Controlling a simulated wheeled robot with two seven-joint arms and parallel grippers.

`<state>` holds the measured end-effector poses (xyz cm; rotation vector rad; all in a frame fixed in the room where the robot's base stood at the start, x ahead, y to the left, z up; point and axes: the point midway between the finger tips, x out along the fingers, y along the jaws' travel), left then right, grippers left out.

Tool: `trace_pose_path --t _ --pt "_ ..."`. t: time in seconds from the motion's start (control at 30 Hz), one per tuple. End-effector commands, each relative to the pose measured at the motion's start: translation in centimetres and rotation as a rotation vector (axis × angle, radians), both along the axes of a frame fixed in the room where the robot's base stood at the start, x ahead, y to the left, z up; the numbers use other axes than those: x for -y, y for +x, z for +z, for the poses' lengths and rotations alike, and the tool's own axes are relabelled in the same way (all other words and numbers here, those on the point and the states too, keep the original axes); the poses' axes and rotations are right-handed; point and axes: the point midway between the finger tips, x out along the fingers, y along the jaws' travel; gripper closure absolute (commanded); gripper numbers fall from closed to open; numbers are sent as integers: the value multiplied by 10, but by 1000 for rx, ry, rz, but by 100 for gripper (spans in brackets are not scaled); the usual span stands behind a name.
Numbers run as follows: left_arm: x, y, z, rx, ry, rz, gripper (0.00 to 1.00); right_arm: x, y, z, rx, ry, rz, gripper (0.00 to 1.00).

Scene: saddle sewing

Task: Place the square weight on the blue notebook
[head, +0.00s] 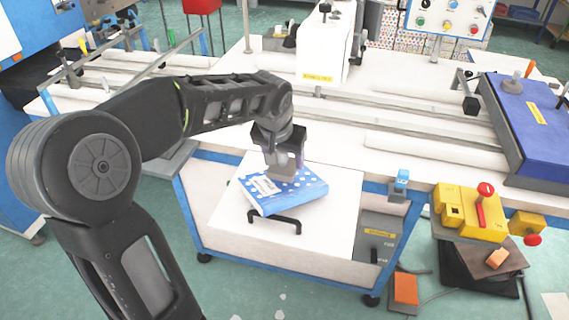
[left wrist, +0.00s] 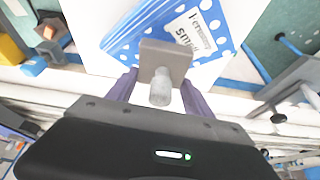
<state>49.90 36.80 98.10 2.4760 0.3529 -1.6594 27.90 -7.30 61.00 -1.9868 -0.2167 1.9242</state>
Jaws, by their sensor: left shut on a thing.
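The blue notebook (head: 307,196) has white dots and a white label, and lies on a white panel at the front of the table. It also shows in the left wrist view (left wrist: 123,47). My left gripper (head: 283,150) is shut on the square weight (head: 281,172), a grey square plate with a round knob. In the left wrist view the weight (left wrist: 165,62) hangs between the two purple fingers, with its knob toward me, and overlaps the notebook in the picture. I cannot tell whether the weight touches the notebook. My right gripper is not in view.
A black handle (head: 275,222) stands on the white panel (head: 340,232) in front of the notebook. A yellow switch box (head: 468,211) and a blue object (head: 401,178) are to the right. White sewing-machine housing (head: 324,48) stands behind.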

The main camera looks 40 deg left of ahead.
Motion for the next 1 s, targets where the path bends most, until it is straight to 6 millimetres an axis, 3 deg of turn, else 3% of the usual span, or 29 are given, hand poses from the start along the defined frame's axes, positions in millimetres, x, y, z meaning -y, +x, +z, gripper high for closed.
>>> trace_pose_path --t 0.2,0.63,0.67,0.9,1.0 --pt "0 1 -21 2 1 -2 100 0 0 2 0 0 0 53" --pt "0 1 -27 3 1 -1 100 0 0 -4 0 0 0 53" --pt "0 0 -28 0 0 -1 40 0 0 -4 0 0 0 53" --pt "0 0 -27 -1 0 -1 20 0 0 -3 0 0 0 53" --pt "0 0 -27 -1 0 -1 18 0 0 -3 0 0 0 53"
